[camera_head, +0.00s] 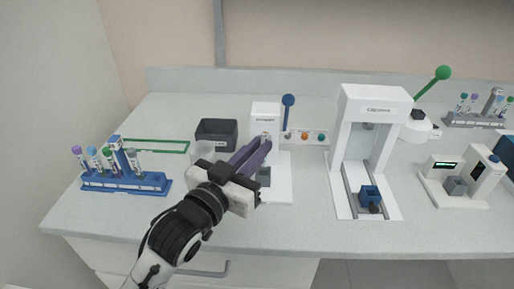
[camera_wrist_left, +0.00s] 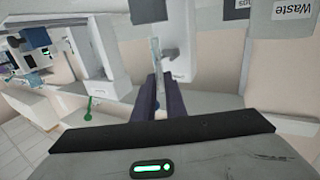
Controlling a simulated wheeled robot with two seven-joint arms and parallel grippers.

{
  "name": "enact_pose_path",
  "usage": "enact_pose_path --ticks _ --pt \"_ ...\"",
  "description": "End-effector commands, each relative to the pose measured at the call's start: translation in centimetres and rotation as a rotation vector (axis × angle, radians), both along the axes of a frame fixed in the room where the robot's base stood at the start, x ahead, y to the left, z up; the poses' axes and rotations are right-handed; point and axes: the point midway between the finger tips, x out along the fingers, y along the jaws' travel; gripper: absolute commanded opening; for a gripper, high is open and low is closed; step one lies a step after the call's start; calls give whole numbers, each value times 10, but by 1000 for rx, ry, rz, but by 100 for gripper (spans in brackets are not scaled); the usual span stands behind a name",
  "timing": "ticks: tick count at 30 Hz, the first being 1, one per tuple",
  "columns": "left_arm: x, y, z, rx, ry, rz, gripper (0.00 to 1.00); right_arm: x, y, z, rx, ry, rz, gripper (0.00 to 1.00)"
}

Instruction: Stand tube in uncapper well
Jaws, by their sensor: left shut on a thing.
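My left gripper (camera_head: 262,147), with purple fingers, is in front of a small white device (camera_head: 265,110) with a blue-knobbed lever; this appears to be the uncapper, but its label is too small to read surely. A grey block (camera_head: 264,178) on its base, probably the well, is partly hidden by the fingers. In the left wrist view the gripper (camera_wrist_left: 160,88) is shut on a thin, pale tube (camera_wrist_left: 156,58), which sticks out past the fingertips beside the white device (camera_wrist_left: 180,50). I cannot tell whether the tube touches the well. My right gripper is not in view.
A blue rack (camera_head: 125,183) with several capped tubes stands at left. A dark bin (camera_head: 216,135) is behind the gripper. A taller white device (camera_head: 375,110) with a blue block stands to the right, with more devices beyond. The front left of the table is clear.

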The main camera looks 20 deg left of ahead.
Motion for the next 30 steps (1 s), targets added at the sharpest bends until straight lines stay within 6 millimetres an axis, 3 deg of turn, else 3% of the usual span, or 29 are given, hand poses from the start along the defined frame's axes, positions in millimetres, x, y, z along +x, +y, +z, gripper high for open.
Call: enact_pose_path --ticks 30 --pt "-2 0 -5 0 -1 0 0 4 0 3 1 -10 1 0"
